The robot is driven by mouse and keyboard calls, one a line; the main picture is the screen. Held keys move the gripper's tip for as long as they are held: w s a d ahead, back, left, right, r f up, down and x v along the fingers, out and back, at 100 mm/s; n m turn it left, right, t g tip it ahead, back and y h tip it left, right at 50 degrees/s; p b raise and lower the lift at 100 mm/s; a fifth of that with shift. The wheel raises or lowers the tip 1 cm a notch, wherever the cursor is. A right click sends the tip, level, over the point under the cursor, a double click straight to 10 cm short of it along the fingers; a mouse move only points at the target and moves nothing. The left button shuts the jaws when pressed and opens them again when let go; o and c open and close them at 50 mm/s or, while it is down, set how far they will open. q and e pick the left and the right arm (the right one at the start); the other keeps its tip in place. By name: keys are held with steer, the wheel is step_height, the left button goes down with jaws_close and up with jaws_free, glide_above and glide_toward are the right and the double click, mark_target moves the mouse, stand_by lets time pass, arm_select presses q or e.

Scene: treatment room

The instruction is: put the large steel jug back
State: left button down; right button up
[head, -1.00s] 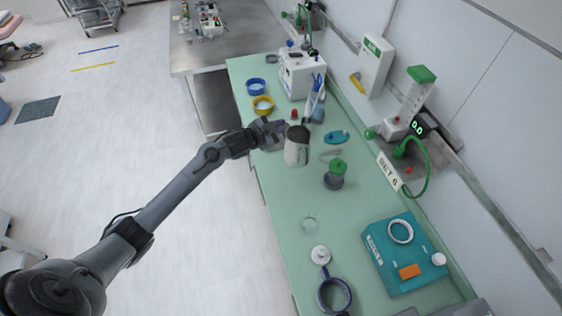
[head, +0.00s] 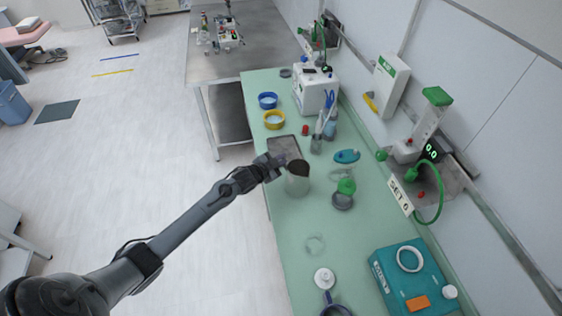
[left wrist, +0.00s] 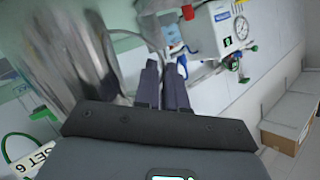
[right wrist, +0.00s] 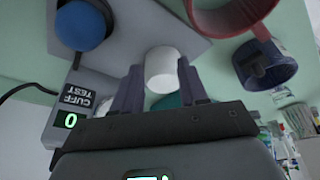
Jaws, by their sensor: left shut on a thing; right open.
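The large steel jug (head: 297,182) is in my left gripper (head: 274,166) over the left part of the green counter. It looks blurred, and I cannot tell whether its base touches the counter. In the left wrist view the jug (left wrist: 70,50) fills the left side, smeared, beside the gripper's fingers (left wrist: 163,82). A dark grey rectangular patch (head: 284,146) lies on the counter just beyond the jug. My right gripper (right wrist: 158,88) is open. A white cylinder (right wrist: 162,66) shows between or beyond its fingers; I cannot tell which. The right gripper is outside the head view.
A green-lidded jar (head: 343,198) stands close right of the jug. Beyond are a yellow bowl (head: 274,120), a blue bowl (head: 268,100) and a white machine (head: 314,92). A teal box (head: 398,283) sits nearer. The counter's near middle (head: 290,220) is mostly clear.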

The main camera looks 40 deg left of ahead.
arm_select(q)
steer(key=shift+f, duration=0.2)
steer(key=shift+f, duration=0.2)
steer(key=c, duration=1.2)
jaws_free()
steer(key=shift+r, duration=0.1)
